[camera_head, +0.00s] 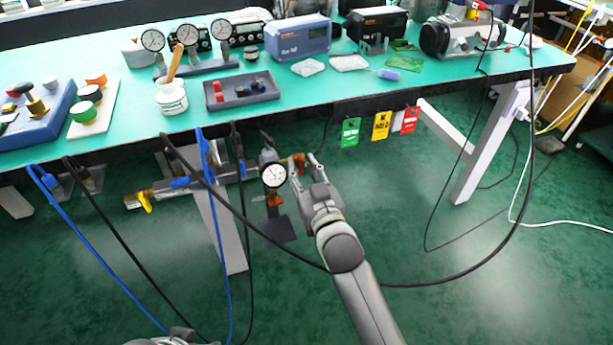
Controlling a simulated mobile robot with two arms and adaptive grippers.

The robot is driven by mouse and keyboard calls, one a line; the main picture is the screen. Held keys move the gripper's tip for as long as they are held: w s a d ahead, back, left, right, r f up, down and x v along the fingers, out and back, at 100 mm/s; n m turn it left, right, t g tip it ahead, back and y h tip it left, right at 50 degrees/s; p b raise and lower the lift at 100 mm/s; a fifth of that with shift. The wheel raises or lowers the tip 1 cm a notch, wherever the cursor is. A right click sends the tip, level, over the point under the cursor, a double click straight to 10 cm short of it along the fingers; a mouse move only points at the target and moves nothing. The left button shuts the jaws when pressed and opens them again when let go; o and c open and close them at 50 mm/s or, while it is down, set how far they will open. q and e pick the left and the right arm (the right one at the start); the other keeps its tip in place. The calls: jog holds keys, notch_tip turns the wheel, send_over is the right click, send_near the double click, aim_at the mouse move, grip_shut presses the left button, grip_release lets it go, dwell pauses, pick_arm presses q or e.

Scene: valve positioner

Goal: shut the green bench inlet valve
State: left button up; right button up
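A pipe line runs under the front edge of the green bench (330,90). At its left end is a brass valve with a yellow lever (145,201) hanging down. Toward its right end are a round white gauge (273,174) and a small red-orange part (298,160). I see no green handle on the pipe; which part is the inlet valve is unclear. My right gripper (304,166) is at the right end of the pipe, fingers apart, close to the red-orange part; contact cannot be told. My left gripper (172,339) is mostly cut off at the bottom edge.
Blue hoses (100,270) and black cables hang in front of the pipe; one black cable passes by my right arm. Green, yellow and red tags (381,126) hang from the bench edge. A white bench leg (478,150) stands at right. Floor between is open.

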jog(key=v, duration=1.2)
